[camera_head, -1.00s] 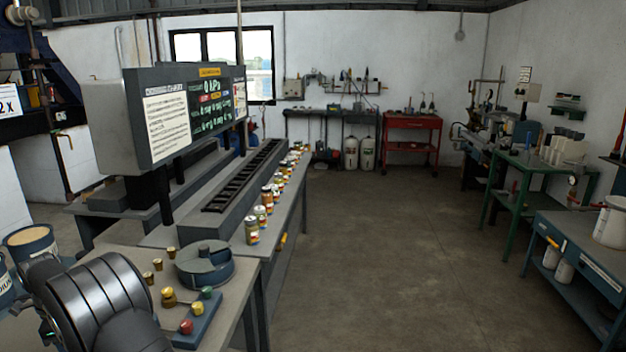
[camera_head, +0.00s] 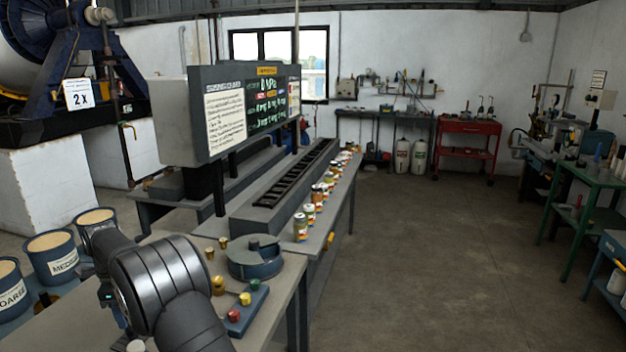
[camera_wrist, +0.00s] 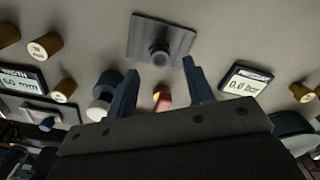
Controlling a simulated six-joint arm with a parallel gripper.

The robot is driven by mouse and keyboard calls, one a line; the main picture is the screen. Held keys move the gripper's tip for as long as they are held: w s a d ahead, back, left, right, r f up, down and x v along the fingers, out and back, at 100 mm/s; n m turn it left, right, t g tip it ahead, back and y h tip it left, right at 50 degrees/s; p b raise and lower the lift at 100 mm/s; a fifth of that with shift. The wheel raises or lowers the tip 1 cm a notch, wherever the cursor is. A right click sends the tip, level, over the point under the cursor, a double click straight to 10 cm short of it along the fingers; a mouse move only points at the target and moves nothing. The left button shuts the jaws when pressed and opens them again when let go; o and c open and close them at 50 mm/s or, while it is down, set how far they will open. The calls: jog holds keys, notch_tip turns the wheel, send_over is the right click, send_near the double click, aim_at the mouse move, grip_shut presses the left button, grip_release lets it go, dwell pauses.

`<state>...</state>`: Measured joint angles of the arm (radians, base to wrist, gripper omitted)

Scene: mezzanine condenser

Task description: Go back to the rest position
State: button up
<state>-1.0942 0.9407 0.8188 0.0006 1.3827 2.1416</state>
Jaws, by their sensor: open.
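My gripper (camera_wrist: 157,98) shows in the wrist view with its two blue-grey fingers spread apart, and nothing is held between them. Beyond the fingers is a grey bench top with a dark square plate (camera_wrist: 160,40) that has a round knob in its middle. In the head view my dark arm crosses the lower left, over the near end of the bench (camera_head: 262,325). The fingers are hidden in that view.
A round dark fixture (camera_head: 254,258) and a button block (camera_head: 246,311) stand on the bench. Several cans (camera_head: 300,228) line its right edge. Labelled buckets (camera_head: 52,258) stand at left. Displays (camera_wrist: 246,80) and brass knobs (camera_wrist: 64,90) flank the plate.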

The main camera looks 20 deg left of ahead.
notch_tip(320, 180, down, 6)
jog(key=shift+r, duration=0.2)
jog(key=r, duration=0.5)
jog(key=shift+w+d, duration=0.2)
jog(key=shift+d, duration=0.05)
jog(key=w+d+r, duration=0.6)
jog(key=d+r, duration=0.1)
jog(key=d, duration=0.3)
jog(key=s+d+m, duration=0.2)
jog(key=s+d, duration=0.1)
jog(key=d, duration=0.9)
jog(key=s+d+m, duration=0.2)
jog(key=d+m, duration=0.1)
jog(key=d, duration=0.8)
jog(key=s+a+f, duration=0.1)
jog(key=a, duration=0.1)
jog(key=a+f, duration=0.2)
jog(key=s+a+f, duration=0.1)
jog(key=a, duration=0.1)
jog(key=shift+s+a+f, duration=0.15)
jog(key=shift+s+f, duration=0.15)
jog(key=shift+f, duration=0.1)
jog(key=shift+s+a+f, duration=0.2)
jog(key=shift+a+f, duration=0.2)
jog(key=shift+a, duration=0.25)
